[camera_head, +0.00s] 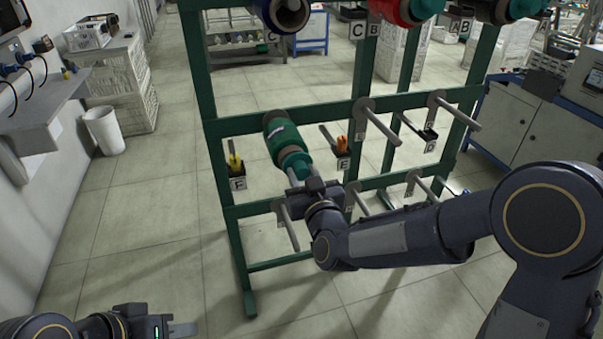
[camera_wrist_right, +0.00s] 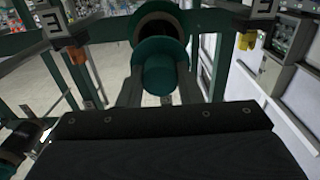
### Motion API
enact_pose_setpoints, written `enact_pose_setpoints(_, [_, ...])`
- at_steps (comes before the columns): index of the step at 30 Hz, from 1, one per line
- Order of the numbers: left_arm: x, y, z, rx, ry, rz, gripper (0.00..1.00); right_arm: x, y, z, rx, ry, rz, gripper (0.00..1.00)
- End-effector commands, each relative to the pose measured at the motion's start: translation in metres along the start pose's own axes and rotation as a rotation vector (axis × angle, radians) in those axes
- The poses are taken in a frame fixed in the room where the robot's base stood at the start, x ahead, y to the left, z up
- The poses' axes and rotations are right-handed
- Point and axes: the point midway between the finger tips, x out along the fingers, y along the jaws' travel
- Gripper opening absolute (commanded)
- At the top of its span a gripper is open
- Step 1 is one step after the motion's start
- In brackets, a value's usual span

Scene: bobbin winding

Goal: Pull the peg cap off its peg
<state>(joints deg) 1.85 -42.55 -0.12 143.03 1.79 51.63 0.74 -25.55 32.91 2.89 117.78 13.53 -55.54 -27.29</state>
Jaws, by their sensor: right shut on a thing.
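The teal peg cap (camera_head: 294,160) is at the near end of a green bobbin (camera_head: 282,140) on the middle-left peg of the green rack. My right gripper (camera_head: 298,176) reaches in from the right and is shut on the cap. In the right wrist view the round cap (camera_wrist_right: 160,76) sits between my two fingers (camera_wrist_right: 158,92), with the bobbin's dark end (camera_wrist_right: 157,28) just behind it. The peg itself is hidden by the cap and bobbin. My left gripper (camera_head: 181,329) is low at the bottom left, far from the rack; its jaw opening is unclear.
The green rack (camera_head: 215,165) has bare pegs to the right (camera_head: 377,125) and below (camera_head: 289,226). Small labelled holders with yellow (camera_head: 236,165) and orange (camera_head: 342,145) items flank the bobbin. More bobbins hang above. A white bin (camera_head: 104,131) stands left; open floor lies between.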

Motion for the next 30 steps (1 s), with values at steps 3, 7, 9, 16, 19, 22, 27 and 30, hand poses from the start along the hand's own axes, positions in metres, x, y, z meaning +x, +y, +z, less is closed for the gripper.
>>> enact_pose_setpoints(3, [0.002,-0.001,0.001,0.0,0.0,0.0,0.36,-0.005,0.0,0.001,0.0,0.001,-0.001,0.04])
enact_pose_setpoints(7, [0.003,-0.001,0.001,0.0,0.0,0.0,0.36,-0.011,0.0,0.0,-0.001,0.001,-0.001,0.04])
enact_pose_setpoints(9, [0.003,-0.001,0.002,0.0,0.0,0.0,0.36,-0.013,0.0,0.0,-0.001,0.001,-0.001,0.04])
enact_pose_setpoints(16, [0.005,-0.002,0.002,0.0,0.0,0.0,0.36,-0.022,0.0,0.0,0.0,0.0,-0.001,0.04])
enact_pose_setpoints(19, [0.005,-0.002,0.003,0.0,0.0,0.0,0.36,-0.026,0.0,0.0,0.0,0.001,-0.001,0.04])
enact_pose_setpoints(22, [0.006,-0.003,0.003,0.0,0.0,0.0,0.36,-0.03,0.0,0.001,0.0,0.0,-0.001,0.04])
enact_pose_setpoints(27, [0.007,-0.003,0.004,0.0,0.0,0.0,0.36,-0.037,0.0,0.0,0.0,0.001,0.0,0.04])
enact_pose_setpoints(30, [0.007,-0.003,0.004,0.0,0.0,0.0,0.36,-0.039,0.0,0.0,0.0,0.0,-0.001,0.04])
